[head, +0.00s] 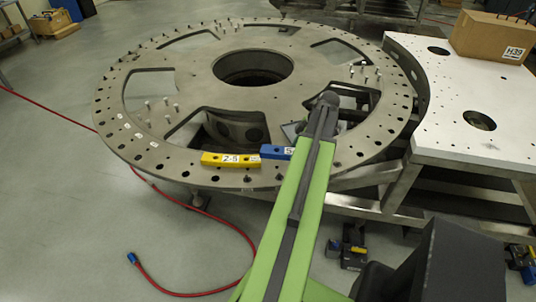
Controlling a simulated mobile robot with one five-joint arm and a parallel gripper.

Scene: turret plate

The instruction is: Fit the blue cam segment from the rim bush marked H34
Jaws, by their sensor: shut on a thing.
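A blue cam segment (272,152) lies along the near rim of the turret plate (150,152). Its white label starts with a 5, and my arm covers its right part. A yellow segment (229,160) labelled 2-5 sits on the rim just left of it, end to end or nearly so. My arm reaches up from the bottom over the near rim, its dark joint above the plate. My gripper's fingers are hidden behind the arm, so I cannot see whether they touch the blue segment. I cannot read a mark H34 on the rim.
Several pale pins (167,106) stand on the plate, which has large cut-outs. A white table (460,100) with holes stands at right, bearing a cardboard box (491,38) marked H39. A red hose (215,222) lies on the floor. The floor at left is mostly clear.

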